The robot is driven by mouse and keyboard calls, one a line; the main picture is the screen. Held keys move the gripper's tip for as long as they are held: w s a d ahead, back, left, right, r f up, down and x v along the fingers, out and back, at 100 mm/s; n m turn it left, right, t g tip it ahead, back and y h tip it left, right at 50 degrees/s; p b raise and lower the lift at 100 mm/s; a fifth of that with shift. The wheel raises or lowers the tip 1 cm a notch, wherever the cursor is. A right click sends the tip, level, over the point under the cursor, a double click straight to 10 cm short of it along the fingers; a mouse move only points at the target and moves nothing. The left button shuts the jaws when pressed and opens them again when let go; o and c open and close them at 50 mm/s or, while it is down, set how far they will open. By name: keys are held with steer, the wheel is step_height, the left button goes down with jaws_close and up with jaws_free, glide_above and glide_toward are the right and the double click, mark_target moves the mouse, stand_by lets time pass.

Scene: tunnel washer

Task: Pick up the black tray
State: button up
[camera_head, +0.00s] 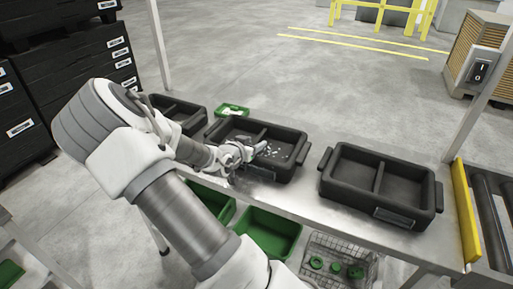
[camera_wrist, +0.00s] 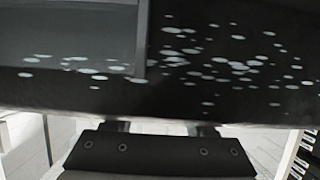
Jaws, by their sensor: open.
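A black two-compartment tray (camera_head: 283,130) with side handles and white spots inside stands on the metal table in the middle of the head view. My gripper (camera_head: 247,152) is open at this tray's near left side, with its tips over or at the near wall. Whether they touch it cannot be told. In the wrist view the spotted black tray (camera_wrist: 230,100) fills the upper part, close beyond the two fingers of my gripper (camera_wrist: 165,129). A second black tray (camera_head: 353,170), empty, is to the right. A third (camera_head: 184,108) is at the left, partly hidden by my arm.
The metal table (camera_head: 300,198) has a bare gap between the middle and right trays. A small green box (camera_head: 233,110) lies behind the middle tray. Green bins (camera_head: 270,232) and a wire basket (camera_head: 340,265) sit below the near edge. A yellow barrier (camera_head: 465,210) and rollers (camera_head: 495,210) stand right.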

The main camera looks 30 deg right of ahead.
jaws_close()
steer(key=shift+r, duration=0.2)
stand_by(0.4)
